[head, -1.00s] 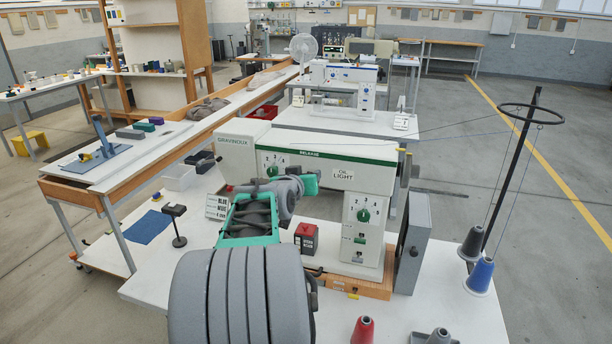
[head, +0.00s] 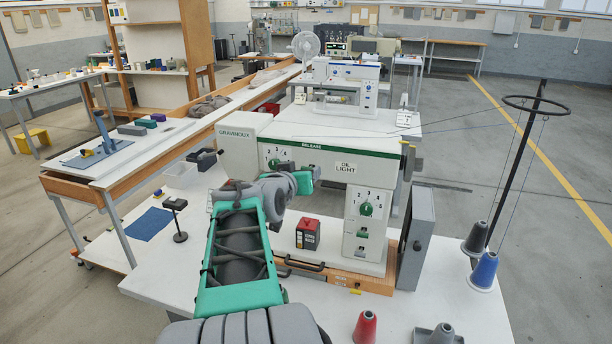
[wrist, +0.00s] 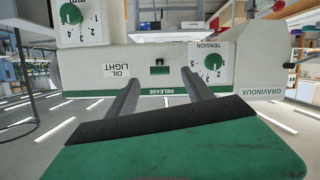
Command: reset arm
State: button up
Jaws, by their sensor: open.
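My arm reaches forward from the bottom of the head view, with its green forearm in front of the white-and-green sewing machine (head: 330,140). My gripper (wrist: 163,72) shows in the wrist view with its two dark fingers spread apart and nothing between them. Beyond the fingers is the machine's body (wrist: 120,62), seen upside down, with its dials and lettering. In the head view the gripper's green end lies in front of the machine's left part; its fingertips are hard to make out there. I cannot tell the gap between fingers and machine.
A small black stand (head: 177,220) is left of my forearm. Thread cones (head: 484,270) and a tall thread stand (head: 515,165) are on the right. A grey panel (head: 417,240) stands upright beside the machine.

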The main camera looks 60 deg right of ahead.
jog(key=shift+s+a+r, duration=0.1)
jog(key=shift+a+r, duration=0.05)
jog(key=shift+a, duration=0.4)
jog(key=a+f+n+g+y, duration=0.1)
jog(key=a+f+n+y, duration=0.2)
jog(key=a+f+y, duration=1.2)
jog(key=w+a+n, duration=0.2)
jog(key=a+n, duration=0.1)
jog(key=a, duration=0.8)
jog(key=w+a+f+n+t, duration=0.1)
jog(key=w+a+n, duration=0.2)
jog(key=a, duration=0.9)
jog(key=w+a+f+n+t, duration=0.1)
jog(key=a+n, duration=0.4)
jog(key=a, duration=0.7)
jog(key=shift+w, duration=0.7)
jog(key=shift+f, duration=0.1)
